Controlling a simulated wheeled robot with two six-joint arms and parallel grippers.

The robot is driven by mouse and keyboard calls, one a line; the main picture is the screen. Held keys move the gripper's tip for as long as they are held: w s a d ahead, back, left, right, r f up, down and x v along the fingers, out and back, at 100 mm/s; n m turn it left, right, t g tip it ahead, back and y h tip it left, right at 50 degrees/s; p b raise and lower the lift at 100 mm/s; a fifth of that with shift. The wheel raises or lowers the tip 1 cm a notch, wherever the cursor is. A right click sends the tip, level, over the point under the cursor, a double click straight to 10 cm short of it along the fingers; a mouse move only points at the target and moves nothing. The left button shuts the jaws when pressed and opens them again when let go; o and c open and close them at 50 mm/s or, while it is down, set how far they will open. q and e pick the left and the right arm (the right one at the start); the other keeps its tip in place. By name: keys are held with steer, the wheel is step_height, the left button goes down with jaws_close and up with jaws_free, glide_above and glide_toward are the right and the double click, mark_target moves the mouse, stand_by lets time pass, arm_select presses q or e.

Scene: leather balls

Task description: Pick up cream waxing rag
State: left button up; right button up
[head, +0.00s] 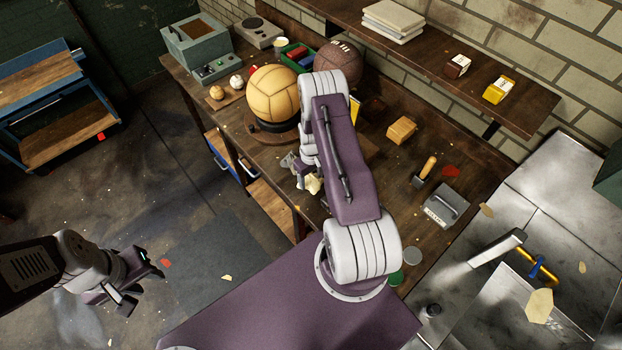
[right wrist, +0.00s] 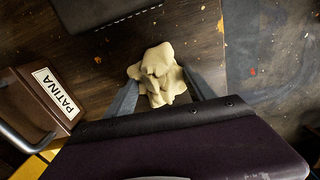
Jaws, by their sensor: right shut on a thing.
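The cream waxing rag (right wrist: 158,72) is a crumpled cream cloth between the fingers of my right gripper (right wrist: 160,95) in the right wrist view. The fingers press on it from both sides. In the head view a bit of the rag (head: 313,184) shows at the front edge of the wooden bench, below my right gripper (head: 305,180), which my arm partly covers. I cannot tell whether the rag still touches the bench. My left gripper (head: 138,282) hangs over the floor at the lower left, empty, with its fingers apart.
A yellow leather ball (head: 272,92) sits on a stand behind my right arm, with a brown ball (head: 338,62) beyond. A brown box marked PATINA (right wrist: 45,108) stands left of the rag. A wooden block (head: 401,130) and a grey tool (head: 446,204) lie to the right.

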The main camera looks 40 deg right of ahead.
steer(key=shift+r, duration=0.1)
steer(key=shift+r, duration=0.2)
step_height(320, 180, up, 3)
steer(key=shift+w+d+f+b, duration=0.1)
steer(key=shift+w+b, duration=0.05)
steer(key=shift+b, duration=0.7)
steer(key=s+a+r+b, duration=0.2)
steer(key=s+a+r, duration=0.2)
steer(key=s+r, duration=0.3)
steer(key=s, duration=0.4)
steer(key=shift+a+r, duration=0.3)
steer(key=shift+a, duration=0.05)
steer(key=o, duration=0.4)
steer(key=shift+c, duration=1.1)
